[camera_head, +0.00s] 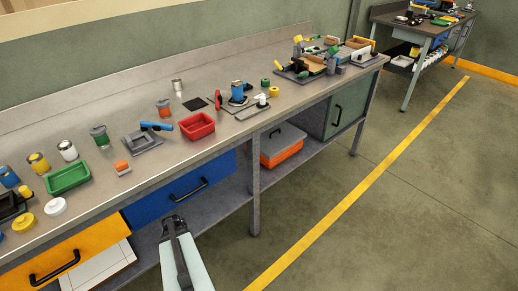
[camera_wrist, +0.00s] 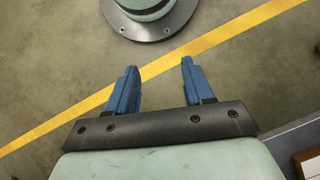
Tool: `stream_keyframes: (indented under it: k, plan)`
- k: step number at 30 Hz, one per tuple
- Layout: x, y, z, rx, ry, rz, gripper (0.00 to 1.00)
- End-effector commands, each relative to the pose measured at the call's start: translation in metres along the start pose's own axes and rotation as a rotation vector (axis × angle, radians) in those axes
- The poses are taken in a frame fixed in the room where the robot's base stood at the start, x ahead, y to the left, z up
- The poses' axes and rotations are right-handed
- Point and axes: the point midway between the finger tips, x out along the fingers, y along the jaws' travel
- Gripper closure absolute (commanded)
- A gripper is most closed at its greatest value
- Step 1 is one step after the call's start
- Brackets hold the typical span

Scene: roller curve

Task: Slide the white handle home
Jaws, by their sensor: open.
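A small white handle (camera_head: 262,100) stands on a narrow grey plate (camera_head: 246,115) on the long workbench, right of the red tray. A second white piece (camera_head: 362,54) shows among the parts at the bench's far end; at this size I cannot tell which is the sliding one. My gripper (camera_head: 173,222) is in front of the bench, over the floor side near the blue drawer, well apart from both. In the wrist view my gripper (camera_wrist: 159,66) has its two blue fingers apart with nothing between them. No white handle shows in that view.
The bench top (camera_head: 235,68) holds a red tray (camera_head: 197,126), a green tray (camera_head: 68,177), a blue-handled tool (camera_head: 157,126) and several jars. Blue (camera_head: 185,187) and orange (camera_head: 75,250) drawers face me. An orange toolbox (camera_head: 281,145) sits on the lower shelf. Floor (camera_head: 420,180) is clear.

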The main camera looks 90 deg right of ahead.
Motion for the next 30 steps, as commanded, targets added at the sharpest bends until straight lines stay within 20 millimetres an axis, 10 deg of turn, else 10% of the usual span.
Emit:
stream_keyframes:
  k: [14,30]
  plan:
    - [-0.063,0.103,-0.016,0.220,0.038,-0.162,0.48]
    - [-0.216,0.210,-0.037,0.194,0.294,-0.312,0.48]
